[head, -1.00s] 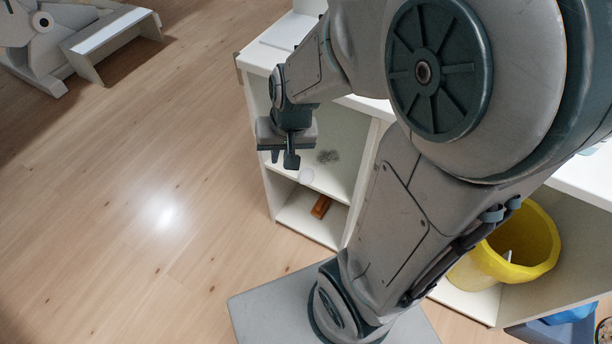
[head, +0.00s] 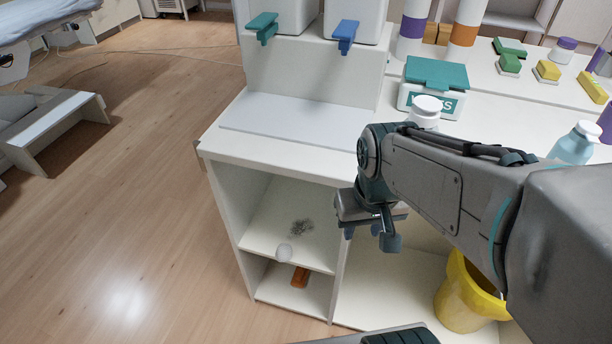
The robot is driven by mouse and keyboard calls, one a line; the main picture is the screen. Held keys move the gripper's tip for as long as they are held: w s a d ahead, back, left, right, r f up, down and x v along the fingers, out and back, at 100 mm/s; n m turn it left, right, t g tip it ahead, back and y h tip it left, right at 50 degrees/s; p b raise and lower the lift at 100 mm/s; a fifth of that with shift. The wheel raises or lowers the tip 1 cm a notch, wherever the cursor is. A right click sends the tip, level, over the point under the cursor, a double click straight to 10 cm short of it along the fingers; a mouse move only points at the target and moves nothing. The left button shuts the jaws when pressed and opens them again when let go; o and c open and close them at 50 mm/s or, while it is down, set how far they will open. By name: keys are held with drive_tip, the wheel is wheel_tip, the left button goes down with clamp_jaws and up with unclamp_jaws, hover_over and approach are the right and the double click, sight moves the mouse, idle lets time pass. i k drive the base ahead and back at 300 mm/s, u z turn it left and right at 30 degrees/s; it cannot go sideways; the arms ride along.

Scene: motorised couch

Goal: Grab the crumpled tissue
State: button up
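A small white rounded lump (head: 284,253), which looks like the crumpled tissue, lies at the front edge of the upper shelf (head: 262,232) in the open cabinet. A grey, wiry tangle (head: 301,227) lies just behind it on the same shelf. My gripper (head: 370,238) is to the right of the lump, in front of the cabinet's divider and apart from the lump. Its two fingers point down and stand apart, with nothing visible between them.
An orange block (head: 300,277) lies in the compartment below. A yellow bucket (head: 462,300) stands at the lower right. The counter (head: 270,165) overhangs the shelf, with a teal-lidded wipes box (head: 434,88) and bottles on it.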

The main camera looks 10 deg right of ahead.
sight(284, 254)
drive_tip(key=z, duration=1.85)
drive_tip(key=k, duration=1.05)
drive_tip(key=u, duration=1.1)
drive_tip(key=i, duration=0.5)
